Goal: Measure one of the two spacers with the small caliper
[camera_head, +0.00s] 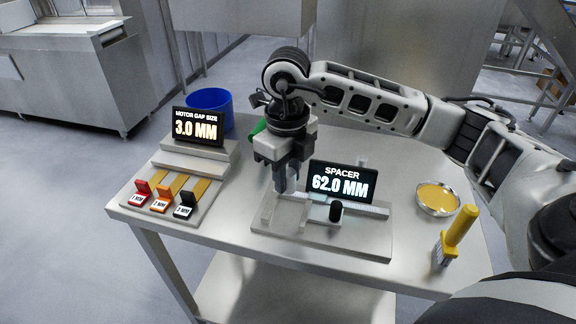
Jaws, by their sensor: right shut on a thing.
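The small caliper (376,210) lies on a grey base plate (340,243) in the middle of the table. It has a black knob (335,212) on its slide. Its display (342,182) reads "SPACER 62.0 MM". My right gripper (286,187) points down over the left part of the caliper, left of the display and knob. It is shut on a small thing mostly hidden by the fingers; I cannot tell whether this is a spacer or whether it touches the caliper. I cannot make out either spacer clearly. My left gripper is not in view.
On the left, a stepped stand (186,155) carries a "3.0 MM" display (197,128) and red (138,193), orange (160,199) and black (184,206) labelled pieces. A blue bin (209,104) is behind. A yellow-filled bowl (437,198) and yellow-handled tool (457,233) stand at right.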

